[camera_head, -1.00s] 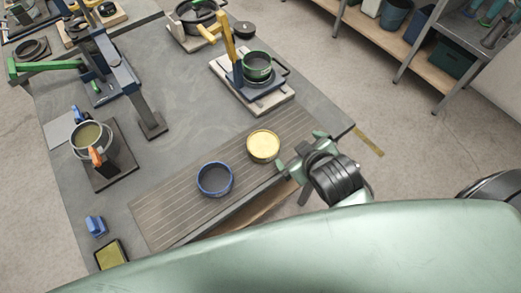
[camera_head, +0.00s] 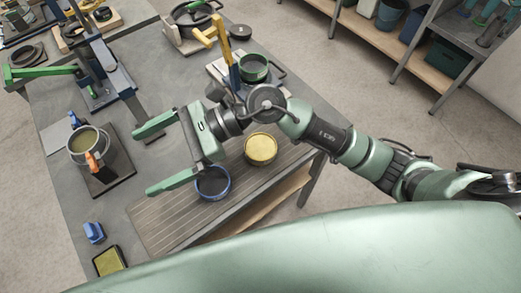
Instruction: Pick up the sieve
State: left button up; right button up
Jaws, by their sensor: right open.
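A round blue-rimmed pan with a dark inside, which looks like the sieve (camera_head: 213,187), sits on the slatted board at the table's front. A yellow round dish (camera_head: 261,149) stands just right of it. My right gripper (camera_head: 144,163) is wide open and empty, its two green fingers pointing left above the table. Its palm and lower finger cover the blue pan's upper edge in the picture; I see no contact. My left gripper is not in view.
A lever frame with a yellow handle (camera_head: 219,35) stands behind my right arm. A pot (camera_head: 84,146) on a dark base, a blue block (camera_head: 94,232) and a yellow-topped box (camera_head: 110,260) are at left. The slatted board (camera_head: 160,222) is clear at its left end.

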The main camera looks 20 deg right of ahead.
jog(key=w+d+f+n+h, duration=0.1)
jog(key=d+f+n+h, duration=0.3)
jog(key=f, duration=0.3)
jog(key=n+t+h, duration=0.1)
jog(key=n+h, duration=0.1)
jog(key=h, duration=0.9)
send_over(260, 151)
notch_tip(260, 151, down, 7)
jog(key=shift+s+f, duration=0.1)
notch_tip(260, 151, down, 6)
jog(key=p, duration=0.3)
jog(key=shift+d+f+p, duration=0.1)
jog(key=shift+p, duration=0.25)
jog(key=shift+f, duration=0.4)
jog(key=shift+c, duration=0.3)
